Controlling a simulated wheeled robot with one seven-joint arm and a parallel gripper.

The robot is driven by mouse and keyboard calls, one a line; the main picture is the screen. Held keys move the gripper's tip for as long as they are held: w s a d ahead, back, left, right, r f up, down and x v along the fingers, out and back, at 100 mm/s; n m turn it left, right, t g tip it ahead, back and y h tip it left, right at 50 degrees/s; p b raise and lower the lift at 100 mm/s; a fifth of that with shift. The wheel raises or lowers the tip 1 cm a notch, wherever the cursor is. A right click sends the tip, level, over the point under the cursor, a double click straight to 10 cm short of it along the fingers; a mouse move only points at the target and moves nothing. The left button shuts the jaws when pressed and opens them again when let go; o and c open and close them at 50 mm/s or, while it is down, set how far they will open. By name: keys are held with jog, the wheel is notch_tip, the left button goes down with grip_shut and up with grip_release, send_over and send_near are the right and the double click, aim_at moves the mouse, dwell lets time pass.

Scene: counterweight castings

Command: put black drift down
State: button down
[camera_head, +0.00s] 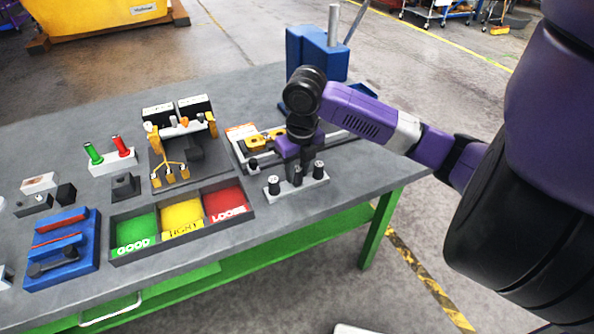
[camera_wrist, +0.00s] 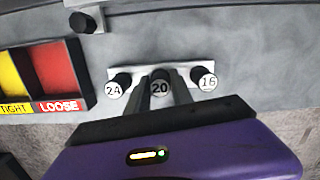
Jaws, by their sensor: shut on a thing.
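My gripper (camera_head: 297,164) points down over a small pale rack (camera_head: 292,192) near the table's front edge. In the wrist view its two dark fingers (camera_wrist: 161,80) are shut on the middle black drift (camera_wrist: 160,88), whose round white top reads 20. That drift is in line with the rack's middle place, between the other two. I cannot tell whether it is fully seated. A black drift marked 24 (camera_wrist: 114,90) stands upright on the left of the rack, and one marked 16 (camera_wrist: 207,83) on the right. In the head view the fingers partly hide the middle drift.
Left of the rack lies a tray with green, yellow and red compartments (camera_head: 249,212), marked GOOD, TIGHT and LOOSE. Behind the gripper are a fixture with yellow parts (camera_head: 250,143) and a blue stand (camera_head: 315,55). Bare grey table (camera_head: 365,170) lies to the right.

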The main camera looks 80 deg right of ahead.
jog(key=shift+f, duration=0.2)
jog(key=shift+f, duration=0.1)
jog(key=shift+f, duration=0.15)
jog(key=c, duration=1.1)
grip_release()
